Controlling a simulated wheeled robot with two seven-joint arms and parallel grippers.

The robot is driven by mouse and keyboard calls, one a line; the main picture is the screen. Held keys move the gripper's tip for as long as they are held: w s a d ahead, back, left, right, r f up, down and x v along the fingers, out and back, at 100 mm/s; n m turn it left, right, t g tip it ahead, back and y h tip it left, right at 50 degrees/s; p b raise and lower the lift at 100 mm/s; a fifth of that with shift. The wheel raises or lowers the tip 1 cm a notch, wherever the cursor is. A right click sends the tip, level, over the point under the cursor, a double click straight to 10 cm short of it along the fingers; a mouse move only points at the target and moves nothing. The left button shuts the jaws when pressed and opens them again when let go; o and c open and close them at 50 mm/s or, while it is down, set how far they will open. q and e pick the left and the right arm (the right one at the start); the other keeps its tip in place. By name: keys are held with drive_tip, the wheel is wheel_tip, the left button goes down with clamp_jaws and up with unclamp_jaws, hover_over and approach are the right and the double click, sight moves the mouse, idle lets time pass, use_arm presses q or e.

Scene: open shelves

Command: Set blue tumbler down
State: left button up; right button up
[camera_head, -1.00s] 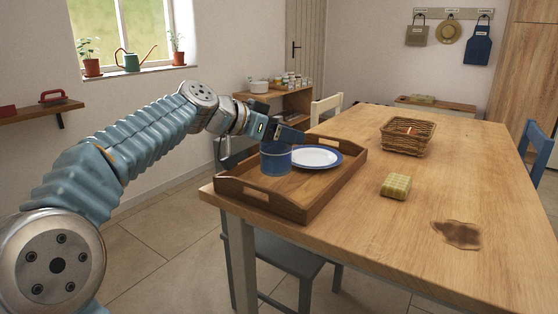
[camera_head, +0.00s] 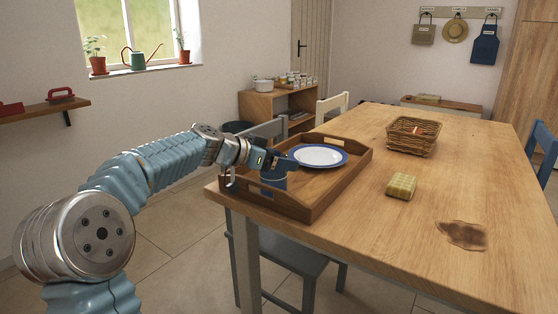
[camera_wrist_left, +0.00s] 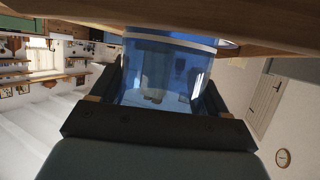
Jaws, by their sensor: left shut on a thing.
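The blue tumbler (camera_head: 274,179) is at the left part of the wooden tray (camera_head: 335,187), beside the plate. My left gripper (camera_head: 276,163) is shut on it. In the left wrist view the translucent tumbler (camera_wrist_left: 165,75) stands between the two dark fingers, and a wooden surface runs along the top of that picture. I cannot tell whether its base touches the tray floor. The white plate with a blue rim (camera_head: 318,156) lies in the tray behind and to the right of the tumbler. My right gripper is not in view.
The tray sits at the table's left end, with raised walls around it. A wicker basket (camera_head: 413,136) and a yellowish block (camera_head: 401,186) stand on the table (camera_head: 370,235) to the right. A grey chair (camera_head: 290,262) is below the table edge.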

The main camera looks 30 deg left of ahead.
use_arm(q)
drive_tip(key=shift+f, duration=0.1)
drive_tip(key=o, duration=1.5)
drive_tip(key=shift+o, duration=0.2)
drive_tip(key=shift+s+a+r, duration=0.1)
drive_tip(key=shift+s+r, duration=0.1)
drive_tip(key=b+v, duration=0.2)
drive_tip(key=v, duration=0.9)
drive_tip(key=shift+s, duration=0.2)
drive_tip(key=shift+a+r, duration=0.1)
drive_tip(key=shift+a, duration=0.05)
